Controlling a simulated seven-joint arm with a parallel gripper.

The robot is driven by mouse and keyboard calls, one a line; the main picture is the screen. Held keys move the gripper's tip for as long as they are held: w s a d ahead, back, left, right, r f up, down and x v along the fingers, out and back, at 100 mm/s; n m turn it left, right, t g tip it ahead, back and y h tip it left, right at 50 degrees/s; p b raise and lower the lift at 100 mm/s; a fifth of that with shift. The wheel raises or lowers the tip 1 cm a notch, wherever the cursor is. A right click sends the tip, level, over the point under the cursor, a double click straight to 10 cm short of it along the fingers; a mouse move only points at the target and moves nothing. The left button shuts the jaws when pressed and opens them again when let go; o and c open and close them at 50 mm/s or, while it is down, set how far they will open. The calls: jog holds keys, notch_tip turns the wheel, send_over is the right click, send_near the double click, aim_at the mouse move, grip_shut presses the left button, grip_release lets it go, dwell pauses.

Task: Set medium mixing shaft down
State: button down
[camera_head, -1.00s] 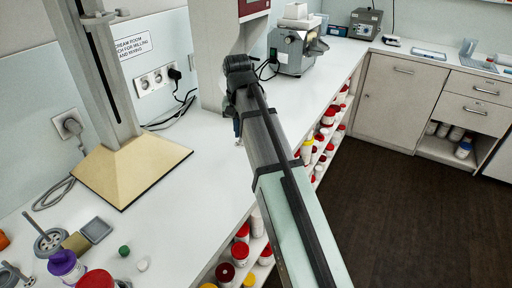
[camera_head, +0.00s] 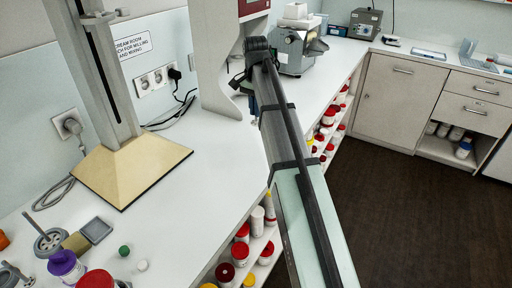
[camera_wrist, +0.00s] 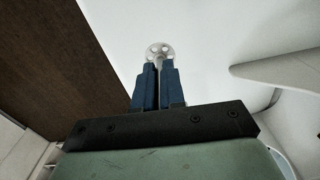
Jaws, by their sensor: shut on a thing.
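My gripper (camera_wrist: 158,68) has two blue fingers shut on the medium mixing shaft. The shaft's pale round end (camera_wrist: 159,50), with holes in it, shows just beyond the fingertips in the wrist view; the rest of it is hidden by the fingers. White bench top lies behind it, with the dark floor to the left. In the head view my arm hides the held shaft, and only a bit of blue finger shows by the mill stand. I cannot tell whether the shaft touches the bench.
The white bench (camera_head: 195,195) is clear in its middle. A stand with a tan base (camera_head: 132,172) is at left. Metal discs with stems (camera_head: 48,241) and a purple-lidded jar (camera_head: 66,266) are at lower left. A grey machine (camera_head: 296,50) stands beyond my arm.

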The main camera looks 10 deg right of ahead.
jog(key=m, duration=0.3)
jog(key=shift+f, duration=5)
jog(key=shift+f, duration=0.1)
jog(key=c, duration=1.2)
grip_release()
notch_tip(320, 180, up, 12)
jog(key=shift+r, duration=0.15)
